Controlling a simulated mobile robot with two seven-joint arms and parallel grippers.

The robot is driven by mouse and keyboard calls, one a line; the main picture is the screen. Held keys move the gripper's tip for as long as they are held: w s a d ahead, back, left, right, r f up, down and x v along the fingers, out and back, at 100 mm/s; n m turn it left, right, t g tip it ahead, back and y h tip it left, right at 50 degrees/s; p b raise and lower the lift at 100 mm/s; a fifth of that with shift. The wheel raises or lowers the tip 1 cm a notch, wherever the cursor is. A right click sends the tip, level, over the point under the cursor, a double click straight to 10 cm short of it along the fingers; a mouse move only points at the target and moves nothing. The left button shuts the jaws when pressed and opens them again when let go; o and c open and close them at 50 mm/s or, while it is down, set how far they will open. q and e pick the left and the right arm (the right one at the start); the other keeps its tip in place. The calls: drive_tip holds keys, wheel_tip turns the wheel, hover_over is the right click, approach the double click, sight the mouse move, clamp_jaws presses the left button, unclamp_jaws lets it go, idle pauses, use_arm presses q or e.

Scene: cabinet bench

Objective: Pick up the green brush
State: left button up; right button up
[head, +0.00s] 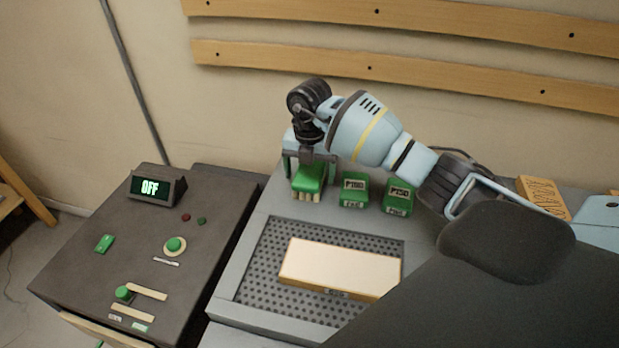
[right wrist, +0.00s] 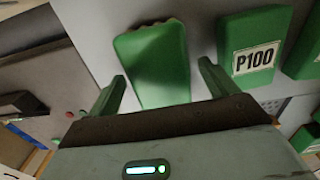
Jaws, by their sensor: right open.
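The green brush (head: 308,178), with pale bristles along its lower edge, stands on the grey bench top at the back left. In the right wrist view the brush (right wrist: 153,65) is a green block ahead of the jaws. My right gripper (head: 308,166) is open above and around the brush, one finger on each side. In the right wrist view a gap shows between the brush and each finger of the gripper (right wrist: 162,74). I cannot tell whether the fingertips reach the bench. My left gripper is not in view.
Two green labelled blocks (head: 354,190) (head: 398,196) stand right of the brush; the nearer one (right wrist: 252,50) reads P100. A pale wooden board (head: 342,265) lies on the perforated plate (head: 255,275) in front. A dark control panel (head: 140,240) with an OFF display (head: 150,187) is left.

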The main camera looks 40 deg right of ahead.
sight(311, 172)
drive_tip(key=shift+c, duration=0.3)
drive_tip(key=c, duration=1.1)
drive_tip(key=shift+r, duration=0.15)
drive_tip(key=shift+r, duration=0.15)
wheel_tip(311, 172, up, 3)
drive_tip(key=shift+f, duration=0.15)
drive_tip(key=shift+s+r, duration=0.2)
drive_tip(key=shift+s, duration=0.1)
drive_tip(key=s+a, duration=0.1)
drive_tip(key=s, duration=0.4)
drive_tip(key=s+a+r, duration=0.1)
drive_tip(key=s, duration=0.4)
drive_tip(key=s+a, duration=0.1)
drive_tip(key=s, duration=0.4)
drive_tip(key=shift+a+r, duration=0.2)
